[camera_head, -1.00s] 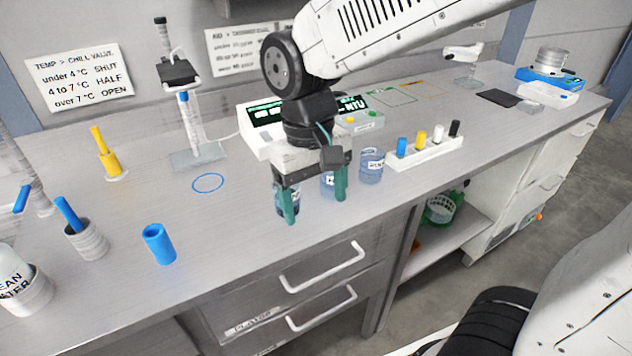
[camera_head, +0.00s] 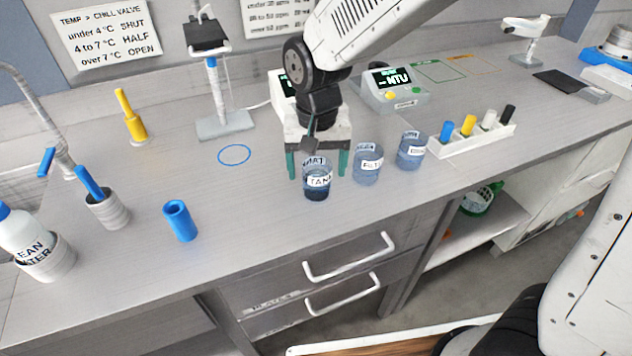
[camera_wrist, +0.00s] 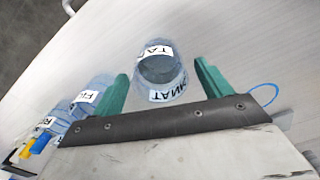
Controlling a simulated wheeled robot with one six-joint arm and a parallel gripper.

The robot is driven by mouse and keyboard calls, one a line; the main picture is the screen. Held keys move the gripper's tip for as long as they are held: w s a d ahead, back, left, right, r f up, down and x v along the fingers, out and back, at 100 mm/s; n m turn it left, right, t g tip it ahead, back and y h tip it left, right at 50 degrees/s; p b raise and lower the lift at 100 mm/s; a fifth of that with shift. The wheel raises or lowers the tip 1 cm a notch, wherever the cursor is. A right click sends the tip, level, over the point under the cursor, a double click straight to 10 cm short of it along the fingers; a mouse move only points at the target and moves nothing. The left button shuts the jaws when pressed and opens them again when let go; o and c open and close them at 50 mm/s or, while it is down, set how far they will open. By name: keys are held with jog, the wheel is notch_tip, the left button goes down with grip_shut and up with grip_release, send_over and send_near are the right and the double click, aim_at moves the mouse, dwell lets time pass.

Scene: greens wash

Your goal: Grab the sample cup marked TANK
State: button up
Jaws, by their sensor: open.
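The sample cup marked TANK (camera_head: 317,186) is a clear cup with dark liquid and a white label, standing upright on the bench. My gripper (camera_head: 318,172) is open behind it in the head view, its green fingers spread wide on either side. In the wrist view the TANK cup (camera_wrist: 160,72) lies ahead, between and just beyond the line of the open fingertips (camera_wrist: 160,78). No finger is seen pressing on it. A second labelled cup (camera_head: 367,165) and a third labelled cup (camera_head: 411,151) stand to its right.
The second cup (camera_wrist: 90,95) is close outside one finger in the wrist view. A white rack with coloured pegs (camera_head: 475,141) stands right of the cups. A blue cylinder (camera_head: 180,221) stands to the left. The bench between it and the TANK cup is clear.

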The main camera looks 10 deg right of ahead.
jog(key=shift+f, duration=0.9)
jog(key=shift+c, duration=0.4)
jog(key=c, duration=1)
jog(key=shift+c, duration=0.2)
jog(key=shift+r, duration=0.2)
